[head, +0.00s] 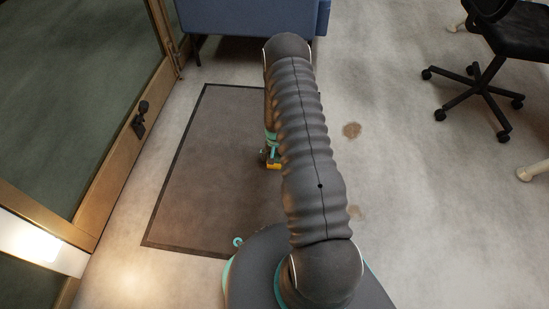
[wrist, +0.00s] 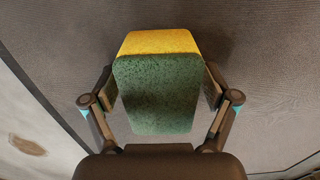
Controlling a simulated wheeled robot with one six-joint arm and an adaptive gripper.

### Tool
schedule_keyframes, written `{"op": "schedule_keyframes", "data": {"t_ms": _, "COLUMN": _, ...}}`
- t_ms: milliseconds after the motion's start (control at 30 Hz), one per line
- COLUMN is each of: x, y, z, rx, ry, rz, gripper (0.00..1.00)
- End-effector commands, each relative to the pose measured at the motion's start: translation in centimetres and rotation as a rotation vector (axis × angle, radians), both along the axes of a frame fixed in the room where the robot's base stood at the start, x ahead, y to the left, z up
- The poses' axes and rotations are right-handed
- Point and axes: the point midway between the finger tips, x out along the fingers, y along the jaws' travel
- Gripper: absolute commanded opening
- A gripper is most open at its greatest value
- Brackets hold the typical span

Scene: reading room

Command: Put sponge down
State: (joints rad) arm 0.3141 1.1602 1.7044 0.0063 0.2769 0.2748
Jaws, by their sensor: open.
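The sponge (wrist: 155,92), green with a yellow layer at its far edge, sits between the two fingers of my gripper (wrist: 158,90) in the wrist view. My gripper is open, with one finger on each side of the sponge. Thin contact at the sides cannot be ruled out. A dark floor mat (head: 205,150) lies below. I cannot tell whether the sponge rests on it. In the head view a small yellow part of the sponge (head: 273,166) shows beside my arm, which hides most of my gripper.
A blue sofa (head: 245,17) stands beyond the mat. A wood-framed glass door (head: 125,125) runs along the left. A black wheeled chair (head: 490,75) stands at the right. The pale floor (head: 410,210) right of my arm is clear apart from brown stains (head: 351,130).

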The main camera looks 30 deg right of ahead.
Motion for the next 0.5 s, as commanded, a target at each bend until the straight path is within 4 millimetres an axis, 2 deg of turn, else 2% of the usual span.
{"op": "schedule_keyframes", "data": {"t_ms": 167, "x": 0.1, "y": 0.0, "z": 2.0, "rx": 0.0, "ry": -0.002, "rz": 0.0, "gripper": 0.86}}
{"op": "schedule_keyframes", "data": {"t_ms": 500, "x": 0.1, "y": 0.0, "z": 8.8, "rx": 0.0, "ry": -0.002, "rz": 0.0, "gripper": 0.86}}
